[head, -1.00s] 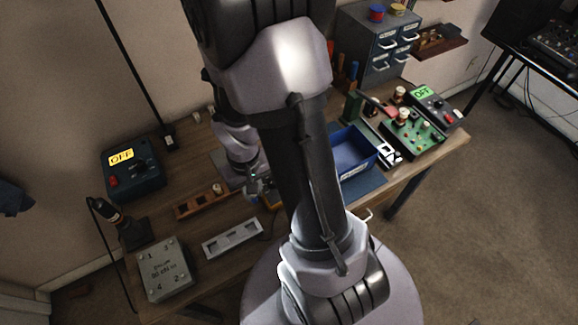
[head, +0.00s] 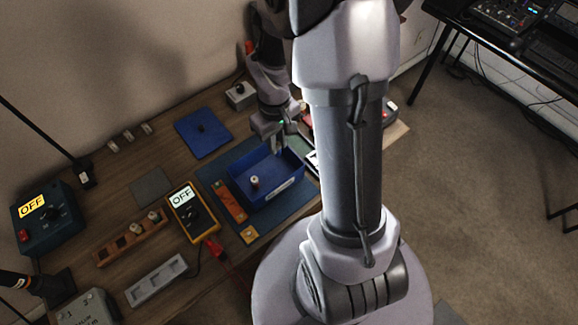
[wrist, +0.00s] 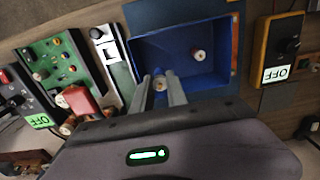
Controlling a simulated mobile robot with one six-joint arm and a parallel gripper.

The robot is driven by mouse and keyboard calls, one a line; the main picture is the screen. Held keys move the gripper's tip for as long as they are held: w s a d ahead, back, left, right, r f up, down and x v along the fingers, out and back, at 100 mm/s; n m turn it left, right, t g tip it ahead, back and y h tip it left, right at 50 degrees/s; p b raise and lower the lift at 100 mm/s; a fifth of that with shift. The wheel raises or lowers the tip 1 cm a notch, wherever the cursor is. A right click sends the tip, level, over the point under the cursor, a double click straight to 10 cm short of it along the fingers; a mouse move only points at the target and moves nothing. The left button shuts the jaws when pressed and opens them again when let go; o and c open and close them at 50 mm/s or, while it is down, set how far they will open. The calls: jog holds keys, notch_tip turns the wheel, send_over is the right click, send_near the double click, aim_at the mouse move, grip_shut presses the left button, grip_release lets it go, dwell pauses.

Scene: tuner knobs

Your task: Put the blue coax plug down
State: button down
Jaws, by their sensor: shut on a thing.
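My gripper (wrist: 161,86) is shut on a small round piece (wrist: 160,82), which I take to be the blue coax plug. It shows a pale tan end with a dark centre; its blue is hard to make out. In the wrist view the fingertips overlap the near part of a blue tray (wrist: 140,50). In the head view my gripper (head: 277,137) is at the far side of the blue tray (head: 288,184), and the held plug is hard to see. A pale capped part (head: 255,182) stands inside the tray; it also shows in the wrist view (wrist: 198,56).
A multimeter (head: 191,212) reading OFF and an orange strip (head: 230,200) lie left of the tray. A green circuit board (wrist: 62,68) and a white-black panel (wrist: 107,48) are beside it. A blue flat piece (head: 203,132) and wooden rack (head: 130,241) lie farther left.

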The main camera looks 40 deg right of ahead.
jog(key=f+b, duration=0.1)
jog(key=f, duration=0.3)
jog(key=f+b, duration=0.2)
jog(key=f, duration=0.3)
jog(key=shift+a+f+b, duration=0.2)
jog(key=shift+f+b, duration=0.05)
jog(key=shift+b, duration=0.05)
jog(key=c, duration=1.3)
grip_release()
notch_tip(320, 180, up, 12)
jog(key=p, duration=0.5)
jog(key=s+a+r+m+t, duration=0.1)
jog(key=s+a+r+t, duration=0.1)
jog(key=a+r, duration=0.3)
jog(key=s+a+r+m+t+y, duration=0.1)
jog(key=s+a+r+m+t, duration=0.1)
jog(key=s+a+r, duration=0.3)
jog(key=s+a+r+m+t+y, duration=0.1)
jog(key=s+a+r, duration=0.3)
jog(key=r, duration=0.6)
jog(key=shift+s+a+r+m+t, duration=0.1)
jog(key=shift+a+r+m+t, duration=0.15)
jog(key=shift+a+m+t, duration=0.25)
